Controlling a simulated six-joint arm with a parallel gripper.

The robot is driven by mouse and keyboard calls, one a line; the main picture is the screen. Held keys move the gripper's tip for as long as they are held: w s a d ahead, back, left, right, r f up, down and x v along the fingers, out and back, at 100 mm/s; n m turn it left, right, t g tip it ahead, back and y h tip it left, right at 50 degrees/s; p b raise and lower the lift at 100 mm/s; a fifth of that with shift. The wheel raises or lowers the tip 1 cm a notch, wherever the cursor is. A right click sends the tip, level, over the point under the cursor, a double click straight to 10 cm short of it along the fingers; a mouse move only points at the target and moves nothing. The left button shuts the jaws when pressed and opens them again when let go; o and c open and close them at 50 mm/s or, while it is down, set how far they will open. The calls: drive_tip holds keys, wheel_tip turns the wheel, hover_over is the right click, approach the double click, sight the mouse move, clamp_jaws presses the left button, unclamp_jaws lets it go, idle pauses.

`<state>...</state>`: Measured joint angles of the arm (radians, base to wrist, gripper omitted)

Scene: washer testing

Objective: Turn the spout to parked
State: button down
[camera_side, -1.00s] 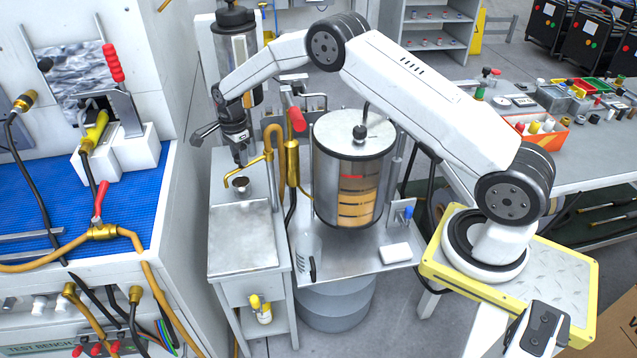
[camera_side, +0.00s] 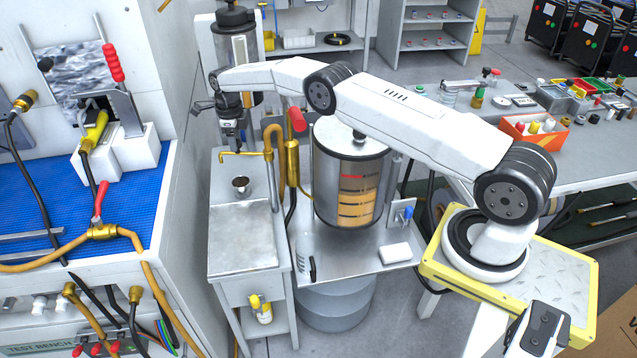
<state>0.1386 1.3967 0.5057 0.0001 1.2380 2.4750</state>
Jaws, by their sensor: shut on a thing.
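The fingertips are small and partly hidden in this view.
The steel sink top (camera_side: 243,235) is clear in front. A clear tank (camera_side: 348,190) with amber liquid stands to the right, below my arm. A red-handled lever (camera_side: 297,120) stands close to the right of the pipe. A tall canister (camera_side: 238,60) stands behind.

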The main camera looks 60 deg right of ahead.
drive_tip(key=shift+w+d+m, duration=0.2)
drive_tip(key=shift+d+m, duration=0.4)
drive_tip(key=shift+m, duration=0.1)
drive_tip(key=shift+d, duration=0.1)
drive_tip(key=shift+c, duration=1.1)
unclamp_jaws()
drive_tip(key=shift+r, duration=0.1)
drive_tip(key=shift+r, duration=3.8)
